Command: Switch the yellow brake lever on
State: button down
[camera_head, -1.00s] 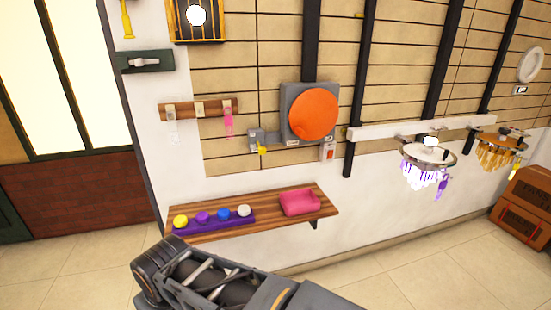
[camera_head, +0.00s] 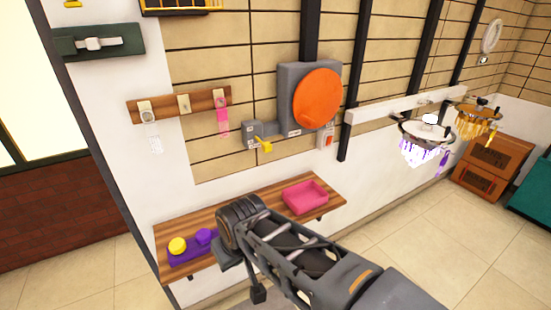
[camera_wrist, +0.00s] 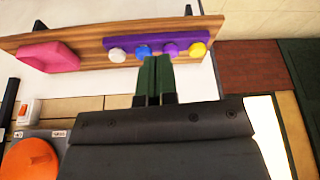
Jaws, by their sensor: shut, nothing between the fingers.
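The yellow brake lever (camera_head: 264,145) sticks out from a small grey box (camera_head: 258,133) on the wall, just left of the large orange disc (camera_head: 317,99) on its grey housing. In the wrist view, which is upside down, the orange disc (camera_wrist: 30,160) is at the lower left and I cannot make out the lever. My gripper (camera_wrist: 155,62) is shut and empty, its dark green fingers together in front of the wooden shelf. In the head view my arm covers part of the shelf, and the fingers cannot be made out clearly. The gripper is apart from the lever.
The wooden shelf (camera_head: 245,205) below the lever bears a pink tray (camera_head: 305,196) and a purple strip with coloured knobs (camera_wrist: 125,43). A switch with a red part (camera_head: 326,136) is right of the lever. A tag rack (camera_head: 170,105) hangs left. Chandeliers (camera_head: 425,130) hang at right.

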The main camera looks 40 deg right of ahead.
jog(key=w+d+f+n+t+h+b, duration=0.2)
jog(key=w+d+f+n+t+b, duration=0.1)
jog(key=w+d+n+t+b, duration=0.55)
jog(key=w+d+f+n+t+h+b, duration=0.3)
jog(key=w+d+f+n+b, duration=0.15)
jog(key=w+d+b, duration=0.4)
jog(key=d+f+n+t+b, duration=0.1)
jog(key=d+n+t+b, duration=0.4)
jog(key=n, duration=0.5)
jog(key=d+f+n+t+y+b, duration=0.1)
jog(key=d+n+t+b, duration=0.3)
jog(key=n, duration=0.7)
jog(key=t+b, duration=0.2)
jog(key=b, duration=0.2)
jog(key=shift+w+d+b, duration=0.3)
jog(key=shift+w+d, duration=0.05)
jog(key=shift+d, duration=0.05)
